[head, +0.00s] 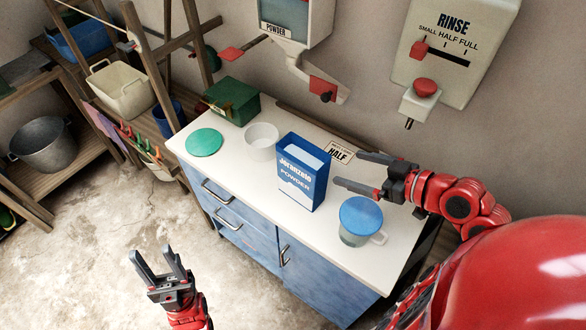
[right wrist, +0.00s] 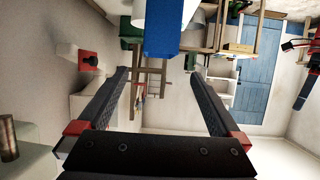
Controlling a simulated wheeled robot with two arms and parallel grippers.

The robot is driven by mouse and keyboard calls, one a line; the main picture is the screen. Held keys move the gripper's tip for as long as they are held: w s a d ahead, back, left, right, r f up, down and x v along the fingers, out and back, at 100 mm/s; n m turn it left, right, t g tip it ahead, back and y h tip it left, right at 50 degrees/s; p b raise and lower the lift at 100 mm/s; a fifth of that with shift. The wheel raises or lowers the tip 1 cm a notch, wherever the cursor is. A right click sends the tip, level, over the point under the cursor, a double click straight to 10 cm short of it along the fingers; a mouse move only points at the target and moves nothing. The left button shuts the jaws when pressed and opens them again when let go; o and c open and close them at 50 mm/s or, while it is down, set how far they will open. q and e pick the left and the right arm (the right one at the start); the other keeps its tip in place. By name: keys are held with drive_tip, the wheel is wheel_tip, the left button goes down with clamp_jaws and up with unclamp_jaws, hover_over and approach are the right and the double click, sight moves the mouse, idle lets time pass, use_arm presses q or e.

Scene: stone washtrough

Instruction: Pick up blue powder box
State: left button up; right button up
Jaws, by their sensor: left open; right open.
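The blue powder box (head: 296,185) stands upright on the white counter top in the head view, with a white label and lettering on its front. Its blue side also shows at the top of the right wrist view (right wrist: 161,36), beyond the fingers and between their lines. My right gripper (head: 347,169) is open and empty. Its fingers point left toward the box, with a gap between the tips and the box. My left gripper (head: 152,253) is open and empty, low over the floor in front of the counter, well away from the box.
On the counter (head: 230,176) stand a white bowl (head: 262,142), a green disc (head: 204,142), a green box (head: 232,101) and a blue-lidded cup (head: 360,220) near my right gripper. A powder dispenser (head: 292,20) and a rinse dispenser (head: 452,50) hang on the wall above.

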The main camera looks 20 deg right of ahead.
sight(303, 156)
drive_tip(key=p+x, duration=0.1)
drive_tip(key=x, duration=0.8)
drive_tip(key=shift+w+a, duration=0.2)
drive_tip(key=shift+a, duration=0.05)
drive_tip(key=shift+w+a+f, duration=0.25)
drive_tip(key=shift+w+f, duration=0.05)
drive_tip(key=shift+w, duration=0.1)
drive_tip(key=p+x, duration=0.3)
drive_tip(key=x, duration=0.1)
drive_tip(key=shift+w+a+f, duration=0.1)
drive_tip(key=shift+w+f, duration=0.05)
drive_tip(key=shift+f, duration=0.1)
drive_tip(key=shift+w+a+f, duration=0.1)
drive_tip(key=shift+w+f, duration=0.2)
drive_tip(key=shift+w, duration=0.05)
drive_tip(key=shift+r, duration=0.1)
clamp_jaws()
